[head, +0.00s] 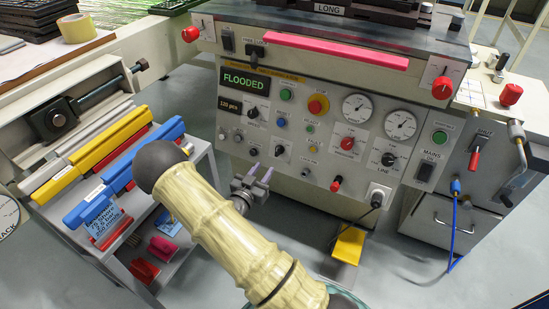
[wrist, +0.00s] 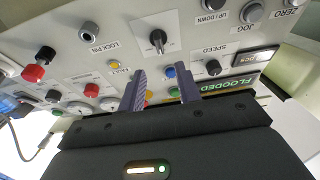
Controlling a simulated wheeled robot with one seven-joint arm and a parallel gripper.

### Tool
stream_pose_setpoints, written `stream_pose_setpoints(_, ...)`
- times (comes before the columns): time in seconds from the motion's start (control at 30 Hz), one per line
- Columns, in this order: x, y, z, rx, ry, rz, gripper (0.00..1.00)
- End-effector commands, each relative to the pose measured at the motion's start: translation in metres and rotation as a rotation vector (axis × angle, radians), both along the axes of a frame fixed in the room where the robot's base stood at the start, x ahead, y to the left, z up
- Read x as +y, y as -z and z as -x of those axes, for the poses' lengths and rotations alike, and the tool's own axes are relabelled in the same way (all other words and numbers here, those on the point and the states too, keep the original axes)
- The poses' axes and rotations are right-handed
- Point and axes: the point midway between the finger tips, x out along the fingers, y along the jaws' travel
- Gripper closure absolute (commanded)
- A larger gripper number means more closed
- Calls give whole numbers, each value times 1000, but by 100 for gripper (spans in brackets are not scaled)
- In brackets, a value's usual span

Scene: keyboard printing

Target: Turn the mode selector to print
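My gripper (head: 260,171) is in front of the lower left part of the grey control panel. In the wrist view, its two purple fingers (wrist: 162,72) are apart with nothing between them. A rotary selector (wrist: 157,38) with a dark grip on a white plate faces the gap, beyond the fingertips and apart from them. It also shows in the head view (head: 279,150), just above the gripper. The lettering on its plate is too small to read, so I cannot confirm that it is the mode selector or tell its setting.
Close by are the lock pin (wrist: 88,32), a yellow fault lamp (wrist: 114,64), a blue button (wrist: 169,72) and the speed knob (wrist: 213,67). A green "FLOODED" display (head: 244,82) is lit. A shelf cart (head: 205,150) stands left of my arm.

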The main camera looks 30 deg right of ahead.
Motion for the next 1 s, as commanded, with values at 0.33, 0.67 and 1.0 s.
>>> stream_pose_setpoints(0.33,-50,3,-38,-2,3,0,66)
stream_pose_setpoints(0.67,-72,0,-56,0,1,0,66)
stream_pose_setpoints(1.0,-72,0,-56,0,0,0,90)
